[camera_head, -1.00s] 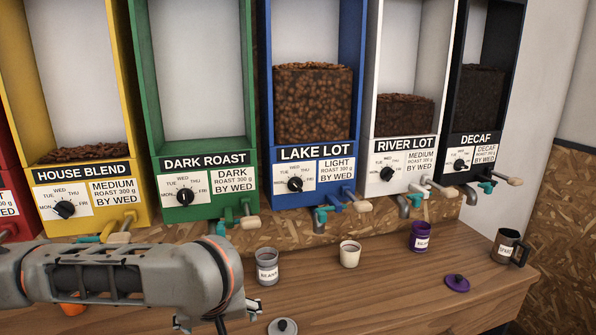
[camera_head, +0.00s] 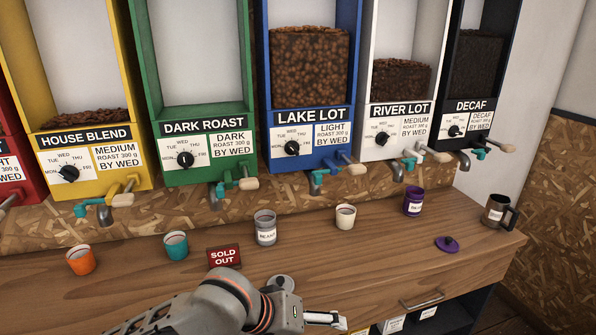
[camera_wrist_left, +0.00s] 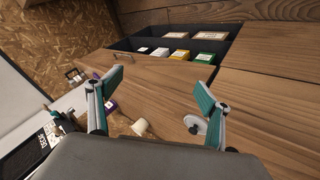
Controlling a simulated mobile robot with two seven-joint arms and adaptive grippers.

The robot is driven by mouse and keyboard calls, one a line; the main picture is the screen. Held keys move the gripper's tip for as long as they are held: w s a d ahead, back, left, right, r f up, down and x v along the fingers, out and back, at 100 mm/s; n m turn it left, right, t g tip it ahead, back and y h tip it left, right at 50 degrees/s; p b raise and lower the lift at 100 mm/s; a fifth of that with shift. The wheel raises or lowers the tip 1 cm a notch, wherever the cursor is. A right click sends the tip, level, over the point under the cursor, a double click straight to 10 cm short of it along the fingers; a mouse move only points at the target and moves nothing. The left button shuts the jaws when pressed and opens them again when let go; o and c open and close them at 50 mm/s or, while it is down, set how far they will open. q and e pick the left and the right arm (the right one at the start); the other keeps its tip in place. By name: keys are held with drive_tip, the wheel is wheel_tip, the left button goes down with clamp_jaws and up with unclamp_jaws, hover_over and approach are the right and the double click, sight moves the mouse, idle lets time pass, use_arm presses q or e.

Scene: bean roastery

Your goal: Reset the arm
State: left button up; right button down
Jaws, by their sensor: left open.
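My left arm comes in low in the head view, its gripper (camera_head: 328,319) above the front of the wooden counter (camera_head: 345,262). In the left wrist view the gripper (camera_wrist_left: 158,85) has its two teal-padded fingers wide apart, with nothing between them. A grey lid (camera_head: 281,283) lies on the counter close behind the arm in the head view. It also shows beside the right finger in the left wrist view (camera_wrist_left: 194,125). A cream cup (camera_wrist_left: 140,127) shows lower down between the fingers. My right gripper is in neither view.
Along the counter stand an orange cup (camera_head: 80,260), a teal cup (camera_head: 176,245), a SOLD OUT sign (camera_head: 224,256), a grey canister (camera_head: 265,228), a purple canister (camera_head: 413,201) and a dark mug (camera_head: 497,211). Bean dispensers with taps line the back. Small boxes (camera_wrist_left: 180,55) sit in a dark shelf.

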use_arm(q)
drive_tip(key=a+f+t, duration=0.5)
drive_tip(key=a+f, duration=0.4)
drive_tip(key=f, duration=0.5)
drive_tip(key=s+a+f+m+t+y, duration=0.1)
drive_tip(key=s+a+f+m+y, duration=0.2)
drive_tip(key=s+a+f, duration=0.9)
drive_tip(key=s+a+y, duration=0.1)
drive_tip(key=a, duration=0.3)
drive_tip(key=shift+s+f+y, duration=0.15)
drive_tip(key=shift+s+y, duration=0.15)
drive_tip(key=shift+y, duration=0.1)
